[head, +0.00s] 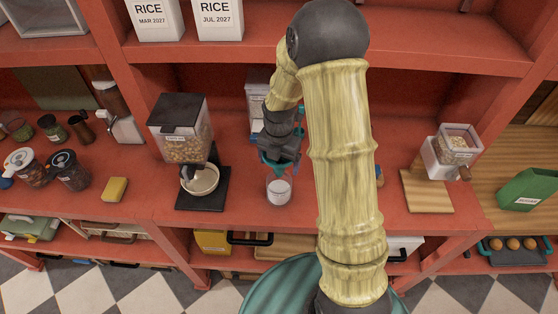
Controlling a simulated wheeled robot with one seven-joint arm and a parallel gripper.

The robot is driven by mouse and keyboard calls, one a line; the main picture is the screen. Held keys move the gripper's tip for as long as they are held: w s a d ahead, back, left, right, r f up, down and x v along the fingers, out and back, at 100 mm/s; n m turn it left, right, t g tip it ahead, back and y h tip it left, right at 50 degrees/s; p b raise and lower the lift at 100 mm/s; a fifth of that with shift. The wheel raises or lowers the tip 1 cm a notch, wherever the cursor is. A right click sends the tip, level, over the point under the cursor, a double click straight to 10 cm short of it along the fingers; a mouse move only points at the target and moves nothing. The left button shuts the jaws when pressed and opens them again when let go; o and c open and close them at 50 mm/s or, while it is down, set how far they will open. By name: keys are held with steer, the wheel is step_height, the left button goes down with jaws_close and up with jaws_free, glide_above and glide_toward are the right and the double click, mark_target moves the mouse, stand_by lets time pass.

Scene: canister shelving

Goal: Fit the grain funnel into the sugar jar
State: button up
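The sugar jar (279,188) is a small clear jar with white contents, upright on the red counter below my arm. A teal piece that looks like the grain funnel (272,164) sits just above the jar's mouth, directly under my gripper (277,150). Its lower end is over or at the jar's opening; I cannot tell whether it is inside. My gripper points down at the funnel and partly hides it. The fingers are dark and too small to show whether they are closed on it.
A grain dispenser (181,132) on a black base stands left of the jar. A white dispenser (257,92) stands behind my gripper. A wooden board (427,193) and a small grain dispenser (456,146) are at right. A yellow sponge (115,189) lies at left. A red shelf overhangs the counter.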

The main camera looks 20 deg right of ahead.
mark_target(279, 170)
steer(key=shift+f, duration=0.7)
stand_by(0.6)
steer(key=shift+s+r, duration=0.1)
steer(key=shift+s, duration=0.1)
steer(key=shift+w+f+b, duration=0.25)
steer(key=shift+f+b, duration=0.15)
steer(key=shift+f, duration=0.1)
steer(key=shift+s+f, duration=0.3)
steer(key=shift+f, duration=0.3)
steer(key=shift+c, duration=0.4)
stand_by(1.6)
steer(key=o, duration=0.9)
steer(key=shift+c, duration=0.2)
steer(key=shift+w, duration=0.15)
steer(key=shift+r, duration=0.15)
steer(key=shift+r+p, duration=3.4)
steer(key=shift+r, duration=0.1)
